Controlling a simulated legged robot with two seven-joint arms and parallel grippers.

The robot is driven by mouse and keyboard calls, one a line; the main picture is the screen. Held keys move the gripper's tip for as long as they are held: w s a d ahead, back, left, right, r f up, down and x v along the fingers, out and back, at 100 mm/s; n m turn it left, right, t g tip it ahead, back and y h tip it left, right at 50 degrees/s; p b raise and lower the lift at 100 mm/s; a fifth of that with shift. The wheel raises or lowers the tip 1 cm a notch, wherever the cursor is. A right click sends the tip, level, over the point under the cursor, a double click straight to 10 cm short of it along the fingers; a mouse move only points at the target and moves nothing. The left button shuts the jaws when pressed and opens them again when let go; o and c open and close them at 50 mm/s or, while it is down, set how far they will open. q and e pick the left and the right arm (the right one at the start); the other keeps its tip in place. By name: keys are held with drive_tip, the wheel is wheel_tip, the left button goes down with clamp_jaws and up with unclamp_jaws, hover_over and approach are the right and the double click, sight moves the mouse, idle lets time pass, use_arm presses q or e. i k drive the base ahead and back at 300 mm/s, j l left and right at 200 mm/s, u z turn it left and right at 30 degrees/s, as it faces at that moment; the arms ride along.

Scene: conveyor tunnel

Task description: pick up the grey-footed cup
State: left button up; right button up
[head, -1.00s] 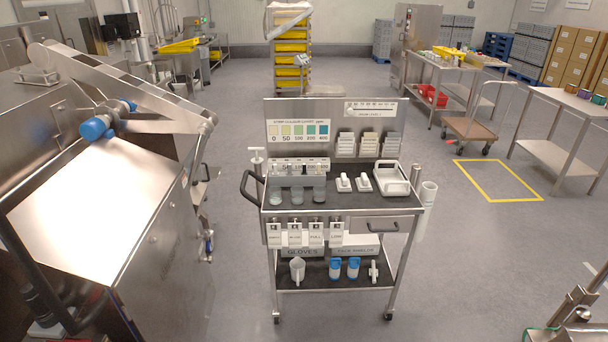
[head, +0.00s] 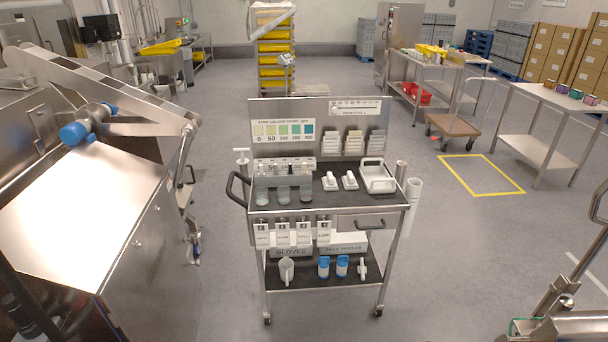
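Three small translucent cups stand in a row on the top shelf of the steel cart (head: 330,204): a left cup (head: 262,197), a middle cup (head: 284,195) and a right cup (head: 306,194). They are in front of a grey rack (head: 268,181). Their feet are too small to tell apart, so I cannot tell which cup is grey-footed. A whitish jug (head: 286,268) stands on the cart's lower shelf. Neither of my grippers is in view.
A white tray (head: 378,177) and two small white-handled items (head: 340,181) share the top shelf. A large steel machine (head: 95,200) stands close on the left. Metal equipment (head: 560,300) is at the lower right. Floor (head: 450,260) right of the cart is clear.

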sight(284, 195)
drive_tip(key=i+l, duration=0.65)
drive_tip(key=i+l+u, duration=0.1)
drive_tip(key=i+l, duration=1.15)
drive_tip(key=l, duration=0.25)
drive_tip(key=i+j+u, duration=0.05)
